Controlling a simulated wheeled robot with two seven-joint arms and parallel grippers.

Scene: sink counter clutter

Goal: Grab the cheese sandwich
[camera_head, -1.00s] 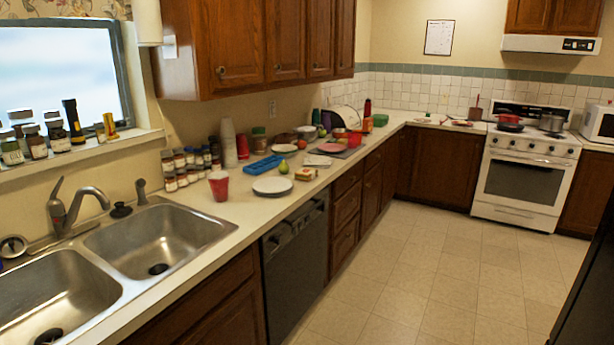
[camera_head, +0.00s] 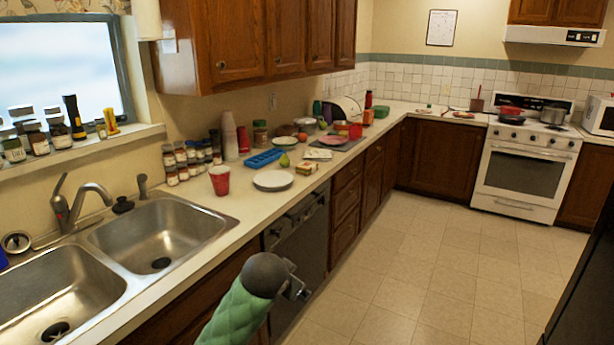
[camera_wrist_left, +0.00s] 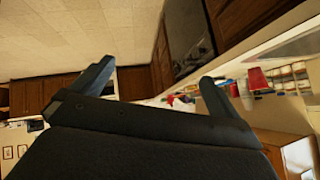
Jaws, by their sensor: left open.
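A small yellow-brown block that looks like the cheese sandwich (camera_head: 306,168) lies on the counter in the head view, right of a white plate (camera_head: 272,180). It is too small there to make out its layers. My left gripper (camera_head: 297,288) is in front of the dishwasher, well short of the sandwich and off the counter. In the left wrist view my left gripper (camera_wrist_left: 157,78) has its two fingers wide apart with nothing between them. I cannot make out the sandwich in that view. My right gripper is not in view.
A red cup (camera_head: 219,180) stands left of the plate. A blue tray (camera_head: 264,159), a green pear (camera_head: 284,160) and spice jars (camera_head: 184,164) stand behind. The double sink (camera_head: 160,235) is at left. The floor (camera_head: 430,250) is clear at right.

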